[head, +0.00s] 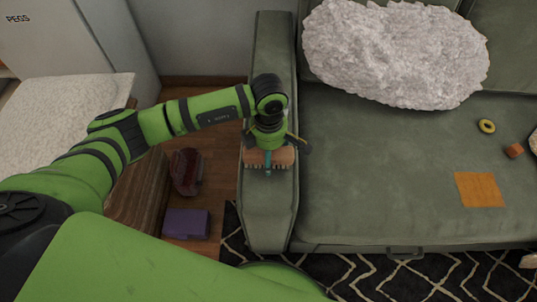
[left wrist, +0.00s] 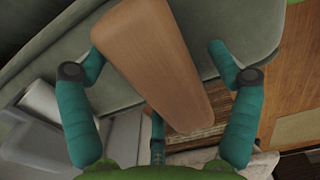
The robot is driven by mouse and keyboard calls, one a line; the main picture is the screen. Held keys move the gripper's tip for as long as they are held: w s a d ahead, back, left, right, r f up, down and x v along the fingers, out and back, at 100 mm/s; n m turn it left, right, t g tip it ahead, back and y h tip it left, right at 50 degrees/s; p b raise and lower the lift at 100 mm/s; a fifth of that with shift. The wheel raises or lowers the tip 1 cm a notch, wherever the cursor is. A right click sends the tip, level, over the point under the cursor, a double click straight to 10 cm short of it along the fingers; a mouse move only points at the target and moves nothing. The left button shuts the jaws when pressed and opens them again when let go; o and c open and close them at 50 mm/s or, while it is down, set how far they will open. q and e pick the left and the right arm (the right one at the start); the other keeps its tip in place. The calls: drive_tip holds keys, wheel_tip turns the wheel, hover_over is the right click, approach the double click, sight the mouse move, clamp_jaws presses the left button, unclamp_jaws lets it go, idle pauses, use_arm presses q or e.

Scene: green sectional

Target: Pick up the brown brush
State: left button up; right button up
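The brown brush (head: 282,155) lies across the top of the green sofa's left armrest (head: 268,205), with bristles showing along its lower edge. My left gripper (head: 272,146) is right over it, pointing down. In the left wrist view the brush's smooth wooden back (left wrist: 155,55) runs between the spread teal fingers of the left gripper (left wrist: 156,52). Gaps show between the brush and the two side fingers, so the gripper is open. A third finger is below, near the brush's lower end; whether it touches cannot be told. My right gripper is not in view.
A fluffy white pillow (head: 395,52) leans on the sofa back. An orange square (head: 480,189), a yellow ring (head: 487,126) and a small orange-brown block (head: 514,151) lie on the seat. A purple box (head: 187,223) and a dark red object (head: 186,172) are on the floor left.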

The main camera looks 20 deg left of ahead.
use_arm(q)
drive_tip(key=c, duration=1)
drive_tip(key=shift+r, duration=0.45)
drive_tip(key=r, duration=0.2)
drive_tip(key=d+r, duration=0.1)
drive_tip(key=shift+w+r+b, duration=0.2)
drive_tip(key=shift+r+b, duration=0.1)
drive_tip(key=shift+r, duration=0.05)
drive_tip(key=w+d+r, duration=0.1)
drive_tip(key=d+r, duration=0.1)
drive_tip(key=d, duration=0.1)
drive_tip(key=w+d+r+b, duration=0.1)
drive_tip(key=d+r, duration=0.1)
drive_tip(key=d, duration=0.1)
drive_tip(key=w+d+r, duration=0.1)
drive_tip(key=d+r, duration=0.1)
drive_tip(key=d, duration=0.2)
drive_tip(key=shift+r, duration=0.25)
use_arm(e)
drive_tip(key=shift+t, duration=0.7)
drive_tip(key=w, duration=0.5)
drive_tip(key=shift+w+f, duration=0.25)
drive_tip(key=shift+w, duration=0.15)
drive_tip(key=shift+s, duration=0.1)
